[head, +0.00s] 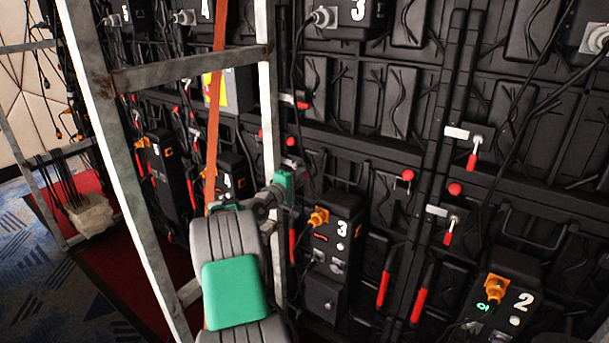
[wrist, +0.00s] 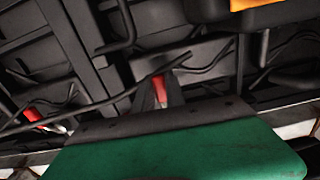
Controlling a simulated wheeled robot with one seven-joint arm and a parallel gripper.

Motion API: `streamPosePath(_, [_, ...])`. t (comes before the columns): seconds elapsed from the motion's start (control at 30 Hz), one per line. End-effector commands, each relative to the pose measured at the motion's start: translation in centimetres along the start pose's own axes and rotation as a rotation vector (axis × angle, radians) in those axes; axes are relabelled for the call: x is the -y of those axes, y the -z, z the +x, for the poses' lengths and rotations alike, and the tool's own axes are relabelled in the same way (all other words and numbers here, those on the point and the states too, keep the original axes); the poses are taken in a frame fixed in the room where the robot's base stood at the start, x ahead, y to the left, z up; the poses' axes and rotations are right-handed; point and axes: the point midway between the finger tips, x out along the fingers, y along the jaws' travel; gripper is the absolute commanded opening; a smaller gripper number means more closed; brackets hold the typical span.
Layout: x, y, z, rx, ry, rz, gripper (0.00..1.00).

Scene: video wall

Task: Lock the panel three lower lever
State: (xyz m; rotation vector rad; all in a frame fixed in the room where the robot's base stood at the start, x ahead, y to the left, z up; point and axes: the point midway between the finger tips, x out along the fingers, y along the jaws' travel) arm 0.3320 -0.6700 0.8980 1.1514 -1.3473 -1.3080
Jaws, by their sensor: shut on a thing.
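My gripper (head: 285,186) is at the back of the video wall, just above and left of the black box marked 3 (head: 338,236). In the wrist view, my gripper (wrist: 160,100) is shut on a red lever handle (wrist: 159,92), of which a small part shows between the fingers. In the head view, my gripper and the frame post hide this lever, so I cannot tell its angle. An upper lever with a red handle (head: 302,105) sits higher on the same panel edge.
A grey metal frame (head: 120,150) with an orange strap (head: 216,100) stands left of and around my arm. Red handles (head: 383,289) and cables hang on the wall. The box marked 2 (head: 508,290) is at the lower right. In the wrist view, dark cables (wrist: 110,100) cross near my fingers.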

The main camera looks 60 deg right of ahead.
Motion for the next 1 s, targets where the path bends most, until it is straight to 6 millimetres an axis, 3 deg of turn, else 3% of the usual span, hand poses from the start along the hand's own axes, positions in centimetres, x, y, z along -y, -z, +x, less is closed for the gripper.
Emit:
streamPosePath(0.37, [1.6,0.1,0.0,0.001,-0.002,0.185,0.00])
streamPosePath(1.0, [4.2,1.5,0.0,-0.001,-0.002,0.784,0.00])
